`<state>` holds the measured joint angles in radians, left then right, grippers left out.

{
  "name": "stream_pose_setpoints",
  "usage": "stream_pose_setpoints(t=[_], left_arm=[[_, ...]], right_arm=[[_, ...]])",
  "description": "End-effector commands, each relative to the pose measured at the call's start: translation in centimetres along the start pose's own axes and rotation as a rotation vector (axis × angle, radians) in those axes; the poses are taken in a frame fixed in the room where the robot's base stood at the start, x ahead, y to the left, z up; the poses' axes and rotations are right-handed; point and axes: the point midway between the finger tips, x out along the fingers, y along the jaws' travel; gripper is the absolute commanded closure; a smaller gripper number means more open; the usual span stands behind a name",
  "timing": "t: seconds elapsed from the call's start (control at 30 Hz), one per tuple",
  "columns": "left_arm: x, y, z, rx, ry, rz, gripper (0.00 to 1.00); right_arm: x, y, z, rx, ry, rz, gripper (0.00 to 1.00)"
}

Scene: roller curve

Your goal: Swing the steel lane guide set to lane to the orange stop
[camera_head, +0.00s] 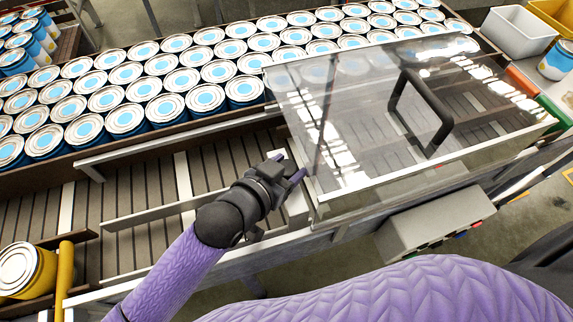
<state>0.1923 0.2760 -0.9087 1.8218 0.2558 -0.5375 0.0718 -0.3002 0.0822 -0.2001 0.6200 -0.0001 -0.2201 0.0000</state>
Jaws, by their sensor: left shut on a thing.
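A steel lane guide (150,214), a long thin light-grey bar, lies over the rollers at the lower left and runs toward my left gripper. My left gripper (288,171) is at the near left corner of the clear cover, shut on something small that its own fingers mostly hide. It appears to be at the guide's right end, but the contact is not clear. An orange-red piece (520,81) shows on the right edge of the conveyor; I cannot tell if it is the orange stop. My right gripper is out of view.
A clear cover (350,130) with a black handle (445,125) stands right beside my left gripper. Many blue-and-white cans (125,118) fill the back lanes behind a steel rail (180,138). A yellow can (25,270) and a yellow post (65,275) are at lower left. A grey control box (435,222) hangs in front.

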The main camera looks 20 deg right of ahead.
Motion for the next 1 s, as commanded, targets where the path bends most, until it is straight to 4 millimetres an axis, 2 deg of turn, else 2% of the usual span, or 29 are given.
stream_pose_setpoints(t=[0.03, 0.1, 0.37, 0.47, 0.57, 0.8, 1.0], left_arm=[[0.0, 0.0, 0.0, 0.0, 0.0, 0.0, 0.86], [0.0, 0.0, 0.0, 0.0, -0.001, 0.0, 1.0], [0.0, 0.0, 0.0, 0.0, -0.001, -0.001, 1.0], [0.4, -0.6, -0.1, -0.006, 0.0, -0.018, 1.0], [1.5, -2.5, -0.6, -0.025, 0.001, -0.067, 1.0], [4.4, -8.2, -1.6, -0.086, 0.002, -0.216, 1.0], [5.2, -10.8, -2.1, -0.114, 0.0, -0.279, 1.0]], right_arm=[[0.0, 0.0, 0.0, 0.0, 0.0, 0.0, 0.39], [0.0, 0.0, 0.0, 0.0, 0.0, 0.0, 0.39], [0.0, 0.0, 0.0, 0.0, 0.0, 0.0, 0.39], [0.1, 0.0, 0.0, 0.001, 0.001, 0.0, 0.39], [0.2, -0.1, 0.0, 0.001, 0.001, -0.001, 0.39], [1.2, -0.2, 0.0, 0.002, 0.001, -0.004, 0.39], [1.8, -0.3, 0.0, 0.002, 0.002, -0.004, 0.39]])
